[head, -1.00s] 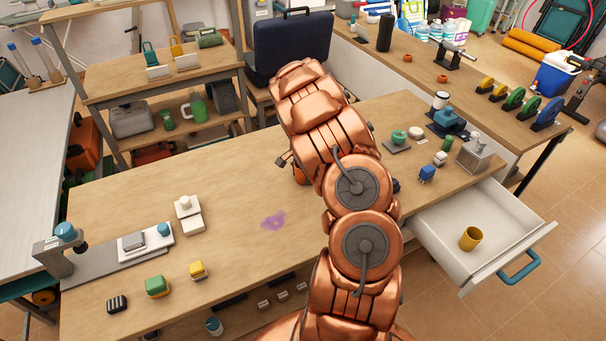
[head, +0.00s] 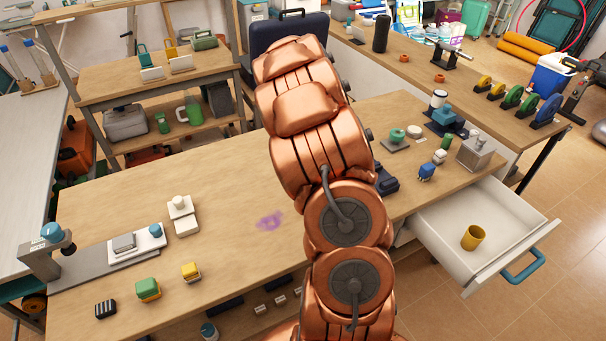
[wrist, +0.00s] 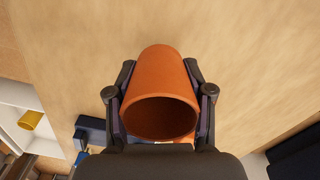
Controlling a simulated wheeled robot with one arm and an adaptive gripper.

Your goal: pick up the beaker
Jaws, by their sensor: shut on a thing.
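In the wrist view, my gripper (wrist: 160,92) is shut on an orange beaker (wrist: 158,68), with one dark finger on each side of it. The beaker's open mouth faces the wrist camera, and its inside looks empty. The wooden table top (wrist: 255,50) shows beyond it; I cannot tell exactly how far the beaker is above it. In the head view, my arm hides both the gripper and the beaker.
An open white drawer (head: 432,222) with a yellow cup (head: 473,237) inside juts out at the right. Blocks (head: 147,289) and a scale (head: 137,243) stand at the table's left. Several small items stand at its right end. The table's middle is clear around a purple stain (head: 269,221).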

